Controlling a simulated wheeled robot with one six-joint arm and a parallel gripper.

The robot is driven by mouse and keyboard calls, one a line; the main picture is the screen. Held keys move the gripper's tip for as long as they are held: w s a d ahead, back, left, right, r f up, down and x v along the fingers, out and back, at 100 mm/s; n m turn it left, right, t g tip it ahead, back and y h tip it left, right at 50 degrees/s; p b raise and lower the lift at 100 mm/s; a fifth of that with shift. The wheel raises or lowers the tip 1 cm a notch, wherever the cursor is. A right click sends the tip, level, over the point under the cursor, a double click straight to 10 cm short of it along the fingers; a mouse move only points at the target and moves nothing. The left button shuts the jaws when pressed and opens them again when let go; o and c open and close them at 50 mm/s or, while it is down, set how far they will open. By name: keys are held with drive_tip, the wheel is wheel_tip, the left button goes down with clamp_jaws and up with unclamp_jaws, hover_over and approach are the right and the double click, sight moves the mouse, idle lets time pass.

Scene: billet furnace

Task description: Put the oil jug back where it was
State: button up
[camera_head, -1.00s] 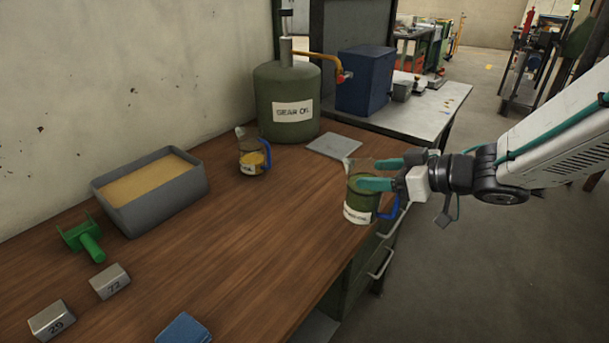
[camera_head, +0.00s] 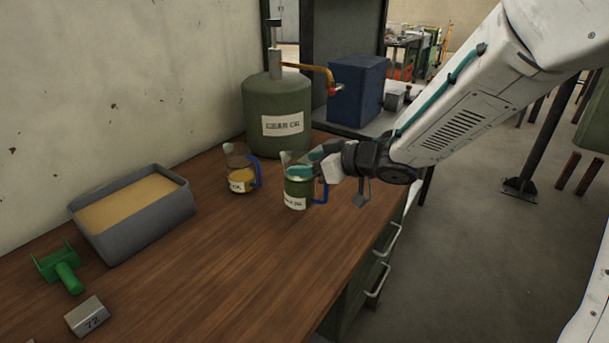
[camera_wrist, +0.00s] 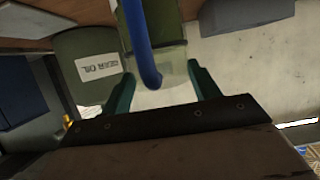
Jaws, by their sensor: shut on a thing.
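A clear jug with dark green contents, a white label and a blue handle (camera_head: 297,190) is in my gripper (camera_head: 308,164). The teal fingers are shut on its upper part from the right. The jug is upright over the wooden bench (camera_head: 215,265); I cannot tell whether its base touches. In the wrist view the held jug (camera_wrist: 172,62) shows between the fingers, its blue handle toward the camera. A second jug with yellow contents and a blue handle (camera_head: 240,176) stands on the bench to its left.
A green gear oil drum (camera_head: 277,105) stands behind the jugs, with a blue box (camera_head: 357,88) to its right. A grey sand-filled bin (camera_head: 135,230), a green scoop (camera_head: 62,268) and a metal block marked 72 (camera_head: 88,317) are at left. The front middle bench is clear.

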drive_tip(key=f, duration=0.1)
drive_tip(key=a+f, duration=0.1)
drive_tip(key=shift+w+f, duration=0.35)
drive_tip(key=shift+w, duration=0.05)
drive_tip(key=shift+f, duration=0.45)
drive_tip(key=shift+f, duration=0.15)
drive_tip(key=o, duration=1.7)
drive_tip(key=shift+s+d+r, duration=0.1)
drive_tip(key=shift+d+r, duration=0.05)
drive_tip(key=shift+r, duration=0.1)
drive_tip(key=v, duration=1.1)
drive_tip(key=shift+s+d, duration=0.2)
drive_tip(key=shift+d, duration=0.1)
